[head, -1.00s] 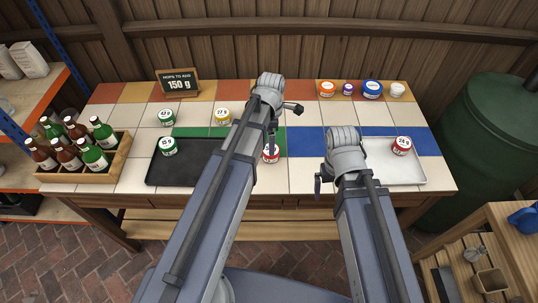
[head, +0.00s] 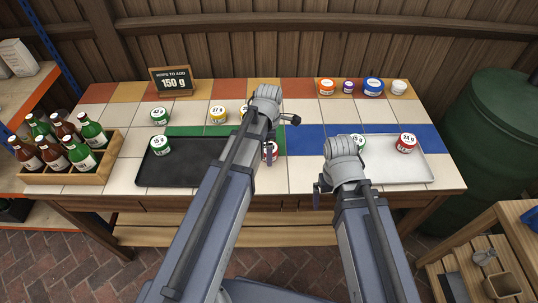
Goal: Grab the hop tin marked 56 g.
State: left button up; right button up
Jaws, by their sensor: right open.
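I cannot read 56 g on any tin. A green-banded tin (head: 159,116) and a yellow tin (head: 218,114) marked 27 g stand at the back left. Another yellow tin (head: 243,113) is partly hidden by my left arm. A green tin marked 15 g (head: 160,145) sits on the black tray. A red tin (head: 271,151) is half hidden behind my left arm. A green tin (head: 359,141) is partly behind my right wrist, by a red tin marked 24 g (head: 406,142). My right gripper (head: 320,188) is open, at the table's front. My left gripper (head: 289,119) is mostly hidden behind its wrist.
The black tray (head: 200,174) is left, the pale tray (head: 410,172) right. A bottle crate (head: 65,177) stands far left. The sign (head: 172,81) reads 150 g. Orange (head: 326,87), purple (head: 348,87), blue (head: 373,87) and white (head: 398,87) containers stand at the back.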

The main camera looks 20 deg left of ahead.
pick_arm(q)
jog(key=shift+r, duration=0.1)
jog(key=c, duration=1.3)
notch_tip(320, 180, up, 10)
jog(key=p, duration=1)
